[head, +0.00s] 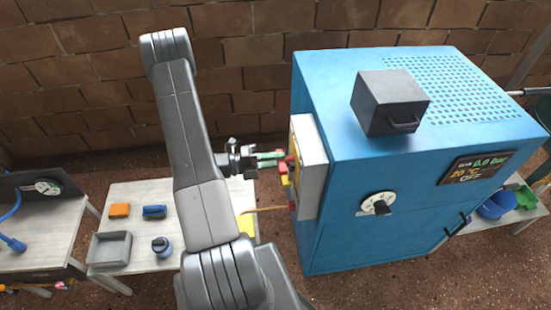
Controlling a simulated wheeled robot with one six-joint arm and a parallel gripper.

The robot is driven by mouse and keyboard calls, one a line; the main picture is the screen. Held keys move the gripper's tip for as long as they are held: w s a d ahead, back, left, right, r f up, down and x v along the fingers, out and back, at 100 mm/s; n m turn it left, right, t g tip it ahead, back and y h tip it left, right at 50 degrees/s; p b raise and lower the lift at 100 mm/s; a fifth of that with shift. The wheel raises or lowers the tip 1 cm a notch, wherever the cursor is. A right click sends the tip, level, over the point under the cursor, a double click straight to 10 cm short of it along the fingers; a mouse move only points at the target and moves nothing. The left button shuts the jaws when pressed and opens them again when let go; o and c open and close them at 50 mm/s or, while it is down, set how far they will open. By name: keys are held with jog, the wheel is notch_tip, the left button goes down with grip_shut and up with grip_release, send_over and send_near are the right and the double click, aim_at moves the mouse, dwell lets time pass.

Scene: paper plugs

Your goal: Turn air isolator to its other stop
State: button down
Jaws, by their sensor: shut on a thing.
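The blue machine (335,160) carries a light grey panel (312,165) on its left side. Small red and yellow fittings (285,181) stick out of this panel, and the red handle (290,160) among them appears to be the air isolator. My gripper (279,158) reaches in from the left, level with that handle, with green parts at its fingers. It is shut on the handle at the panel. The fingers and fittings overlap and are small, so the handle's exact angle cannot be told.
A dark box (390,102) stands on the machine's top. A dial (378,203) and a display (475,168) reading 0.0 bar, 20 °C and OFF are on its front. A left table bears a grey tray (110,250), an orange block (119,210) and blue items (154,211).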

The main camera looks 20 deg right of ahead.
dwell(0.3)
jog(key=c, duration=1.4)
grip_release()
jog(key=shift+o, duration=0.2)
jog(key=shift+a, duration=0.1)
jog(key=b+v, duration=0.2)
jog(key=v, duration=1.1)
jog(key=shift+w+a+b, duration=0.2)
jog(key=shift+a+b, duration=0.1)
jog(key=shift+b, duration=0.1)
jog(key=p+x, duration=0.2)
jog(key=x, duration=1.2)
jog(key=shift+p, duration=0.4)
jog(key=shift+a, duration=0.25)
